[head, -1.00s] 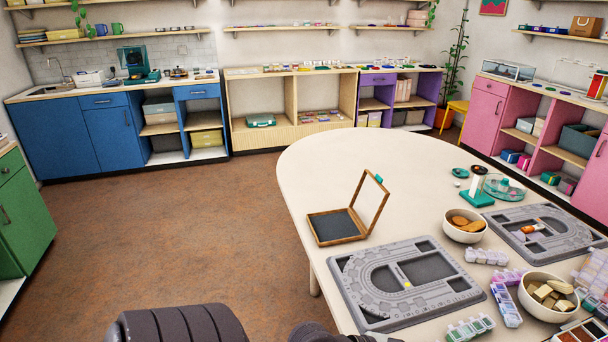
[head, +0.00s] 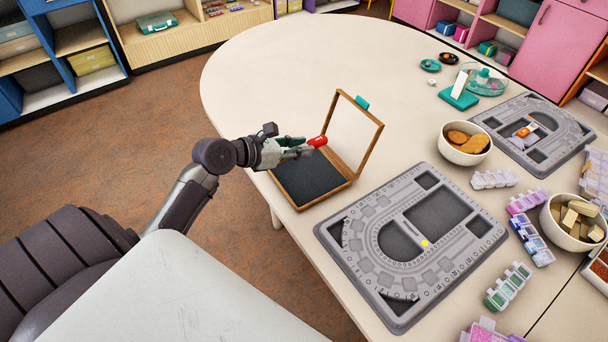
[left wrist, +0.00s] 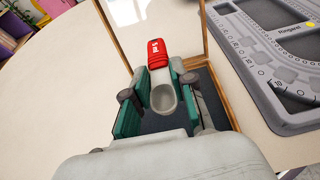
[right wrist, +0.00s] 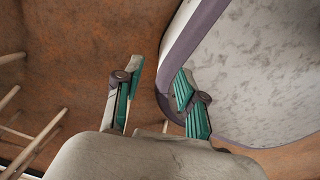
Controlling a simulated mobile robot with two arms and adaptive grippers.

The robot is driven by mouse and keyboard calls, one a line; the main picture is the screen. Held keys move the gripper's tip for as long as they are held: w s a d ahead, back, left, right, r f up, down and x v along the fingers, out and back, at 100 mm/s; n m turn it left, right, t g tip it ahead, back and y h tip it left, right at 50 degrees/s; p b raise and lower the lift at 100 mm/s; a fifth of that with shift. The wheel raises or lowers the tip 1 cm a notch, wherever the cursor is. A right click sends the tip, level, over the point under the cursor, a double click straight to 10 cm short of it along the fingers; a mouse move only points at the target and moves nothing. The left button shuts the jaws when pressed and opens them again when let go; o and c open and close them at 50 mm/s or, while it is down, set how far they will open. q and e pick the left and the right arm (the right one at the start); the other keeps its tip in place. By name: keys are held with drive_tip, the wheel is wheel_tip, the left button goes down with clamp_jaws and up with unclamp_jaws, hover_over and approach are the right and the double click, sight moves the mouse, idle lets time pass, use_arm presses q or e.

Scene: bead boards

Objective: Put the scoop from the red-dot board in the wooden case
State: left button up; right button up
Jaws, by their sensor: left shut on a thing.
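The scoop (head: 318,142), with a red end, is held in my left gripper (head: 298,149) above the open wooden case (head: 307,183). In the left wrist view the scoop's red end (left wrist: 159,54) points away and its grey bowl lies between the fingers (left wrist: 160,100). The case has a dark floor and a raised lid with a teal tab; its frame also shows in the left wrist view (left wrist: 222,98). My right gripper (right wrist: 160,95) shows only in the right wrist view, with its fingers apart and nothing between them.
A grey bead board with a yellow dot (head: 350,272) lies right of the case. Another grey board (head: 560,125) lies farther right with an orange-and-white item on it. Bowls (head: 448,150) and bead boxes stand nearby. The table's far left is clear.

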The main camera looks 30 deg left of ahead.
use_arm(q)
drive_tip(key=b, duration=0.1)
hover_over(300, 180)
wheel_tip(300, 180, down, 5)
drive_tip(key=shift+w+r, duration=0.1)
drive_tip(key=shift+f, duration=0.65)
wheel_tip(300, 180, down, 3)
drive_tip(key=shift+f+b, duration=0.1)
drive_tip(key=shift+b, duration=0.65)
drive_tip(key=shift+f, duration=0.1)
drive_tip(key=o, duration=0.8)
drive_tip(key=shift+c, duration=0.2)
drive_tip(key=shift+o, duration=0.5)
use_arm(e)
drive_tip(key=f, duration=0.2)
drive_tip(key=shift+s+d+f, duration=0.15)
drive_tip(key=shift+d+f, duration=0.1)
drive_tip(key=shift+f, duration=0.15)
drive_tip(key=shift+d, duration=0.1)
